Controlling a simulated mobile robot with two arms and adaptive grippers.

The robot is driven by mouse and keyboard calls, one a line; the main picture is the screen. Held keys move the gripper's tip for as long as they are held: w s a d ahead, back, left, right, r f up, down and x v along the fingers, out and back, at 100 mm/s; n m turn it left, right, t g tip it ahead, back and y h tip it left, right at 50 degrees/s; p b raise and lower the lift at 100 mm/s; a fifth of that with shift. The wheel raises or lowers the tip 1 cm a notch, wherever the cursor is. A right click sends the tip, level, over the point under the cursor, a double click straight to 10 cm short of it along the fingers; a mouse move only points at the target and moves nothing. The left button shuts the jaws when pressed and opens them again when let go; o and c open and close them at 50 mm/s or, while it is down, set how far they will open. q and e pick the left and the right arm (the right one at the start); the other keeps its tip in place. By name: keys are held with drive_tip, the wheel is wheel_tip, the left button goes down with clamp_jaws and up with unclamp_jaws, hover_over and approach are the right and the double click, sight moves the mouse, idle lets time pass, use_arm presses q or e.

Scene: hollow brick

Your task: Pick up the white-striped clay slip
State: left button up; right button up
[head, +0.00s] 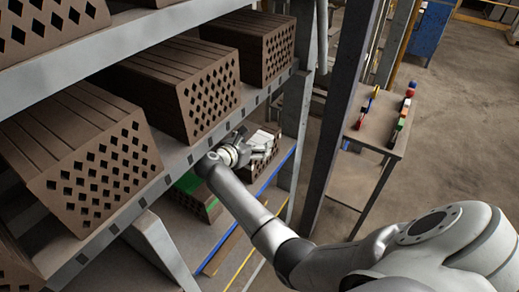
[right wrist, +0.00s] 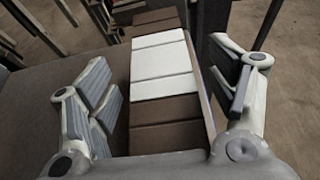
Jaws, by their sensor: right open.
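The white-striped clay slip (right wrist: 163,62) shows in the right wrist view as pale panels across the top of a brown block. In the head view its block (head: 262,168) sits on the lower shelf, with a perforated front face, partly covered by my gripper. My right gripper (head: 258,150) is open, just above this block. In the right wrist view, the fingers of my right gripper (right wrist: 170,95) stand wide apart on either side of the block's top. I cannot tell whether they touch it. My left gripper is in neither view.
A green-topped block (head: 188,182) lies left of the gripper on the lower shelf. The upper shelf (head: 170,160) carries large perforated brick stacks (head: 95,172) close to my arm. A grey post (head: 345,120) stands right of it. A table (head: 378,125) with coloured items is farther right.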

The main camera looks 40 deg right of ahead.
sight(260, 140)
drive_tip(key=shift+p+x, duration=0.35)
drive_tip(key=shift+x, duration=1.15)
drive_tip(key=shift+a, duration=0.1)
drive_tip(key=c, duration=1.2)
drive_tip(key=shift+r, duration=0.1)
